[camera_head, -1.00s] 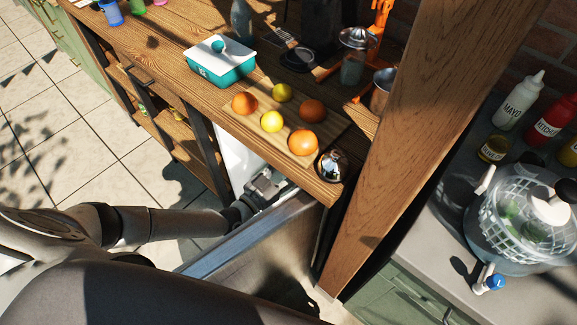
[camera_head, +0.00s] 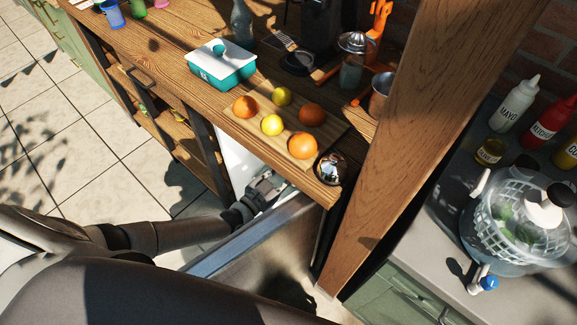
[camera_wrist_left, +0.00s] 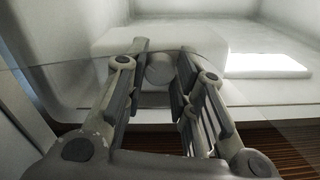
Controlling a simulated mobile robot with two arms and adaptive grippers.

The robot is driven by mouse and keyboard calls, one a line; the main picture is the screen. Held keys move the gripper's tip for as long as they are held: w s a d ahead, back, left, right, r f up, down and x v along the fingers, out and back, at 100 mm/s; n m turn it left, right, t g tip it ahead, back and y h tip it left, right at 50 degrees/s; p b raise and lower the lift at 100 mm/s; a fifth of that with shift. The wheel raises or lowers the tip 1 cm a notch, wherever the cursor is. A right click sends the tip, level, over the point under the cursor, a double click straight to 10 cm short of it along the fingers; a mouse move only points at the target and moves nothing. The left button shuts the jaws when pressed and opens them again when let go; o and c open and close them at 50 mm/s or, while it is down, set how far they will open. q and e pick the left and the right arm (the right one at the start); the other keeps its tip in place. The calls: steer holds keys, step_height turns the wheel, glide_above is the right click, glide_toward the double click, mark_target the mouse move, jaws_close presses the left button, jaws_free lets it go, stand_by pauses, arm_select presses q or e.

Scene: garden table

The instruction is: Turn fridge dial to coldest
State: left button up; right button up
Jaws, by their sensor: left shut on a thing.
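The fridge stands under the wooden counter with its steel door (camera_head: 245,235) swung open; part of its white interior (camera_head: 238,165) shows. My left gripper (camera_head: 275,190) reaches into the opening between door and counter. In the left wrist view, a round pale grey dial (camera_wrist_left: 160,69) sits on a white housing (camera_wrist_left: 110,42) inside the fridge. My left gripper (camera_wrist_left: 160,72) has its two fingers on either side of the dial, shut on it. The dial's markings cannot be read. The right gripper is not in view.
Oranges and lemons lie on a cutting board (camera_head: 240,125) above the fridge, near a teal box (camera_head: 220,64) and a small metal bowl (camera_head: 331,168). A wooden post (camera_head: 400,130) stands right of the fridge. A glass shelf edge crosses the wrist view.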

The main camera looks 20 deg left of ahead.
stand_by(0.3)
arm_select(q)
steer(key=o, duration=1)
steer(key=shift+o, duration=0.2)
steer(key=v, duration=1.2)
